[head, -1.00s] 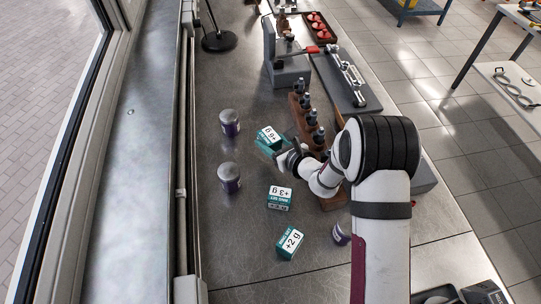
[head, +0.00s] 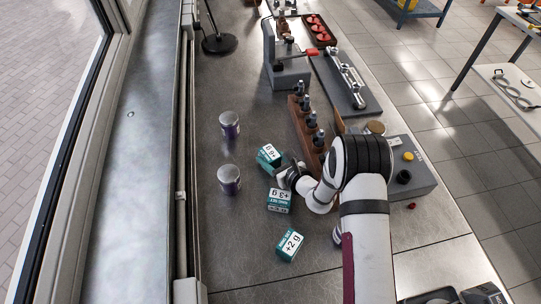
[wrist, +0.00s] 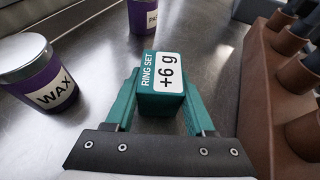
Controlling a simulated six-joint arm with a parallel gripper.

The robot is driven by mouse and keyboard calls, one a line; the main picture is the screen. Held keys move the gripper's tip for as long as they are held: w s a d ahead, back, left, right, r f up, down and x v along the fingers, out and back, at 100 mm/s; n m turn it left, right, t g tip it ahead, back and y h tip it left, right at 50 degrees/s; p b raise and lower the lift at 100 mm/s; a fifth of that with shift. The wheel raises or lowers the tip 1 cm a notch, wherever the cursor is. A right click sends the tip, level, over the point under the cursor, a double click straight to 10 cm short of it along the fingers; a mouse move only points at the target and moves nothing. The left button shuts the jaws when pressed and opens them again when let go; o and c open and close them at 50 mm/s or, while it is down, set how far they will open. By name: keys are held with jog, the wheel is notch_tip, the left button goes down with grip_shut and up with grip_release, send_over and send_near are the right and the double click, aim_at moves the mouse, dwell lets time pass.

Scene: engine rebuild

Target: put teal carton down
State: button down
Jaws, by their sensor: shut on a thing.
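A teal carton (head: 268,156) labelled "+6 g" is at the end of my gripper (head: 280,170) in the head view. The wrist view shows this carton (wrist: 160,82) between the two fingers of my gripper (wrist: 160,100), with its "RING SET" label facing up. My gripper is shut on it. I cannot tell whether its underside touches the bench. A second teal carton (head: 279,200), "+3 g", stands just in front of it, close to my gripper. A third teal carton (head: 289,244), "+2 g", stands nearer the front.
Two purple tins with pale lids stand to the left, one near (head: 229,180) and one farther back (head: 229,125); the nearer reads "WAX" in the wrist view (wrist: 45,80). A brown rack (head: 307,130) with dark parts stands right of the carton. Bench surface between tins and cartons is clear.

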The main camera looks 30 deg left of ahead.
jog(key=shift+c, duration=1.3)
grip_release()
